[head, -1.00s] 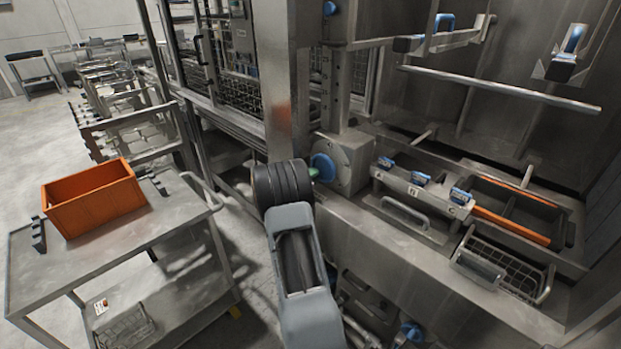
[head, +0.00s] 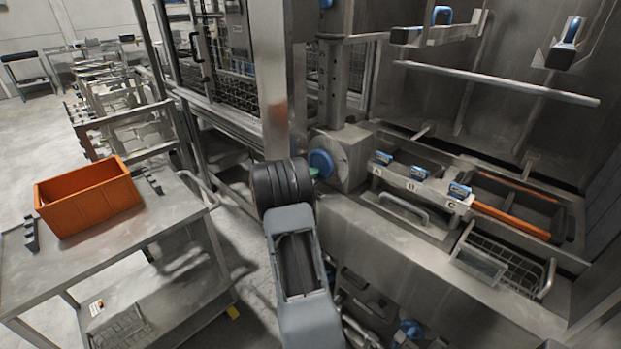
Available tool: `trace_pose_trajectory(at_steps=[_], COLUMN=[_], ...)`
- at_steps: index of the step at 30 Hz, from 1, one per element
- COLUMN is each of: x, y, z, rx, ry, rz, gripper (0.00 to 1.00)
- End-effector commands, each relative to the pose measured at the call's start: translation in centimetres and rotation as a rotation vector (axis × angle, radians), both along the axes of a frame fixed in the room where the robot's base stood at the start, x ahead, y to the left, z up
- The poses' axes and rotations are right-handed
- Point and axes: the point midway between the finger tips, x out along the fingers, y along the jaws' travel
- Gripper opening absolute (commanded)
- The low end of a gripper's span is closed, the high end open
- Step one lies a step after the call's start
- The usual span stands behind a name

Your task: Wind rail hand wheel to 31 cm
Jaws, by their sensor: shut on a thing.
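The blue hand wheel (head: 320,163) sits on the left face of a grey metal housing (head: 347,158) at the foot of an upright rail post (head: 345,90). My gripper is at the wheel's left side, shut on it; its fingers are mostly hidden behind my dark wrist, and only a small green part (head: 316,173) shows beside the wheel. A grey crosspiece (head: 330,37) sits high on the post, with a bar running right from it. The scale marks are too small to read.
A trolley (head: 130,245) with an orange bin (head: 88,198) stands at left. A thick steel post (head: 277,90) rises just behind my wrist. At right is a bench with a labelled tray (head: 415,187) and a wire basket (head: 500,262). Open floor shows at far left.

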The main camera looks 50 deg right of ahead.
Motion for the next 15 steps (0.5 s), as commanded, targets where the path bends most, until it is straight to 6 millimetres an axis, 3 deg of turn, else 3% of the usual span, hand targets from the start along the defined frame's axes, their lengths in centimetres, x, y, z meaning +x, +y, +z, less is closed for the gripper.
trace_pose_trajectory(at_steps=[1,15], x=[-0.21,-1.1], y=[0.0,-0.02], z=[-0.78,-0.85], rx=[0.016,0.016], ry=[0.008,0.008], rz=[-0.002,-0.005], gripper=[0.13,0.1])
